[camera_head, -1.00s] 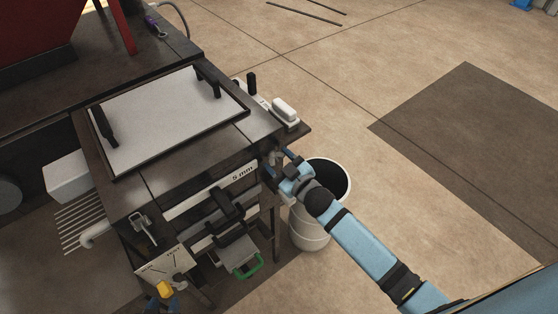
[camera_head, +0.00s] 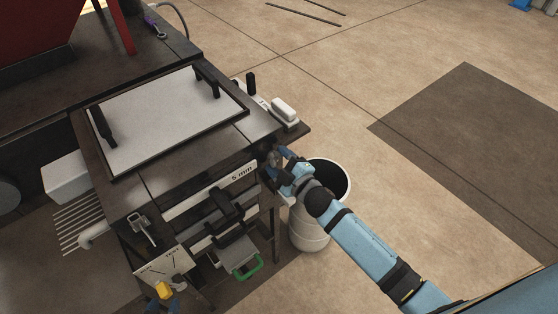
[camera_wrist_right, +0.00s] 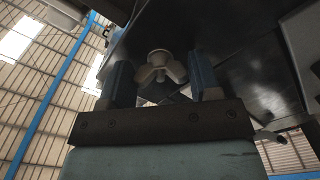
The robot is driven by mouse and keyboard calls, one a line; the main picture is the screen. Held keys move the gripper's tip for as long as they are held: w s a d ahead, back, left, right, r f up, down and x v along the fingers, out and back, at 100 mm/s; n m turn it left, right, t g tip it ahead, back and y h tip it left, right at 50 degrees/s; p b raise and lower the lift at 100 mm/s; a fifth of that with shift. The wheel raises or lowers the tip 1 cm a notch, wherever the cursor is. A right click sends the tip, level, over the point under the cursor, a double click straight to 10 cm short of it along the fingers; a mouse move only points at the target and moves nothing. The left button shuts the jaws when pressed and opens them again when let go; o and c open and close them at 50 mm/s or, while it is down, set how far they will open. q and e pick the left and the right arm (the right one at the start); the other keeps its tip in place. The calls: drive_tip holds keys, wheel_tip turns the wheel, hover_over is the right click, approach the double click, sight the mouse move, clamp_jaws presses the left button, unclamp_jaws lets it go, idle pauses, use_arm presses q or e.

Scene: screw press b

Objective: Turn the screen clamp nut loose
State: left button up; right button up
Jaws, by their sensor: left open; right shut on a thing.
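The screen clamp nut (camera_wrist_right: 158,68) is a pale, lobed hand nut under the dark machine top in the right wrist view. My right gripper (camera_wrist_right: 158,78) has one blue finger on each side of it and is shut on it. In the head view my right gripper (camera_head: 277,163) is at the right front corner of the machine, where its fingers and wrist hide the nut. My left gripper seems to show only as small dark blue parts (camera_head: 170,301) at the lower left, beside a yellow knob (camera_head: 163,289); it is open and apart from the nut.
The machine's framed white screen (camera_head: 165,115) has two black handles. A white barrel (camera_head: 308,228) stands just below my right arm. A "5 mm" plate (camera_head: 215,190), a black handle and a green handle (camera_head: 250,268) are on the front. The floor to the right is free.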

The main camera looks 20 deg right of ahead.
drive_tip(key=o, duration=0.9)
drive_tip(key=b+v, duration=0.2)
drive_tip(key=v, duration=1.1)
drive_tip(key=shift+s+d+r+b, duration=0.1)
drive_tip(key=shift+s+b, duration=0.2)
drive_tip(key=shift+s, duration=0.1)
drive_tip(key=s+f+m+g+h, duration=0.1)
drive_tip(key=s+f+m+g, duration=0.1)
drive_tip(key=s+f+m, duration=0.1)
drive_tip(key=s+a+f+m+g+h+p, duration=0.1)
drive_tip(key=s+f+m+g, duration=0.1)
drive_tip(key=s+f+m, duration=0.2)
drive_tip(key=s+f+m+g+h+p, duration=0.1)
drive_tip(key=s+f+m+g, duration=0.1)
drive_tip(key=s+f+m, duration=0.2)
drive_tip(key=shift+s+a+f, duration=0.35)
drive_tip(key=shift+s+a, duration=0.05)
